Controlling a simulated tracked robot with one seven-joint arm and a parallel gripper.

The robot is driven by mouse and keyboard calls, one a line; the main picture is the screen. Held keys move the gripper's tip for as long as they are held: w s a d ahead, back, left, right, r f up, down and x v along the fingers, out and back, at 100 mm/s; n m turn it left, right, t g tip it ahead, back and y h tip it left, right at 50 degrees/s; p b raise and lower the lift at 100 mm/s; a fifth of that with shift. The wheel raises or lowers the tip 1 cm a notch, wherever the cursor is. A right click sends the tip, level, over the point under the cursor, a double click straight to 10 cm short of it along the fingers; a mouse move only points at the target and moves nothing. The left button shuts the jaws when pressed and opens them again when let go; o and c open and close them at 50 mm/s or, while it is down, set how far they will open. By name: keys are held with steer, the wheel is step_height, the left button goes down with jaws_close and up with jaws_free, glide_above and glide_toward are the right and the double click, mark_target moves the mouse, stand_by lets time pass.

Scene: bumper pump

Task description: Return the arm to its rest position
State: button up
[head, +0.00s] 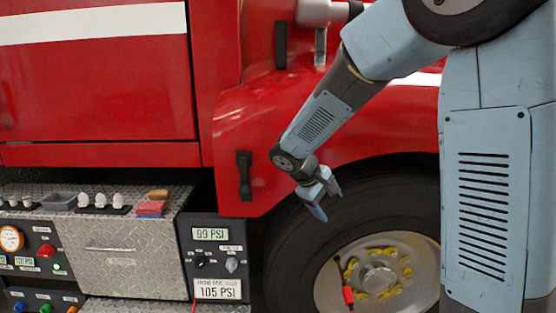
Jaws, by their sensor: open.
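The arm comes down from the upper right, bent at a joint near the top of the head view. The rest position itself is not marked in view.
A red truck (95,90) fills the background. A wheel hub (378,280) with yellow nuts sits below my gripper, with a red-handled tool or connector (348,295) by it.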

steer(key=s+d+r+m+y, duration=0.2)
steer(key=s+d+r, duration=0.1)
steer(key=s, duration=0.5)
steer(key=s+d+r+m+t+y, duration=0.1)
steer(key=s+d+r+m+y, duration=0.1)
steer(key=s, duration=0.6)
steer(key=s+d+r+m+t+y, duration=0.1)
steer(key=s+d+r+m, duration=0.3)
steer(key=s, duration=0.4)
step_height(320, 180, up, 3)
steer(key=shift+s+d+f+y, duration=0.2)
steer(key=shift+s+d+y, duration=0.05)
steer(key=shift+d+y, duration=0.3)
steer(key=shift+c, duration=0.4)
